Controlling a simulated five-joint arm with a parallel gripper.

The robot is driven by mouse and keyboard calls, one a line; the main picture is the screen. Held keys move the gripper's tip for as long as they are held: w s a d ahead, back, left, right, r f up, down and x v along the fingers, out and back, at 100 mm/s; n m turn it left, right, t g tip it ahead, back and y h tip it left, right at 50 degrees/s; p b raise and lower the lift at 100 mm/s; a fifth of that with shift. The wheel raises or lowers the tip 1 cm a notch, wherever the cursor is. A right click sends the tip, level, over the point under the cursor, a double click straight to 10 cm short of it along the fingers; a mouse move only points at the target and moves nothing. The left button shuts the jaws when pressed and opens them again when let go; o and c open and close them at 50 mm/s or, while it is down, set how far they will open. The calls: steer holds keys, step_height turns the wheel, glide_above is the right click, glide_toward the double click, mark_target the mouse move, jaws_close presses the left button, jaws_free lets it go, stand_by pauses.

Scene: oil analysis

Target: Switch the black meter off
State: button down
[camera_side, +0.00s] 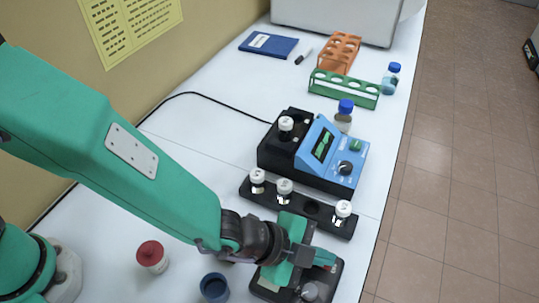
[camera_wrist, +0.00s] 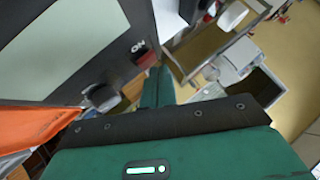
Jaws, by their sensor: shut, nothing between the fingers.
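The black meter (camera_side: 333,277) lies at the near end of the bench in the side view, partly hidden under my gripper. My gripper (camera_side: 324,263) is shut and empty, low over the meter's right part. In the wrist view the meter's dark face (camera_wrist: 138,14) fills the upper left, with a pale screen (camera_wrist: 60,40), an "ON" mark and a dark red switch (camera_wrist: 147,59). My green fingertip (camera_wrist: 157,82) is right beside this switch; I cannot tell whether they touch. A round knob (camera_side: 309,291) shows on the meter in the side view.
A black rack (camera_side: 312,211) with white-capped vials stands just behind my gripper. The blue meter (camera_side: 330,152) is beyond it. A red-capped jar (camera_side: 152,256) and a dark blue cup (camera_side: 214,287) stand to the left. The bench's right edge is close.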

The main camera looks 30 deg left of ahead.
steer(key=shift+r, duration=0.2)
steer(key=shift+a+r, duration=0.1)
steer(key=shift+r, duration=0.4)
steer(key=shift+r, duration=0.1)
steer(key=shift+a+r, duration=0.2)
steer(key=shift+r, duration=1.05)
steer(key=shift+a+r, duration=0.15)
steer(key=shift+r, duration=1.05)
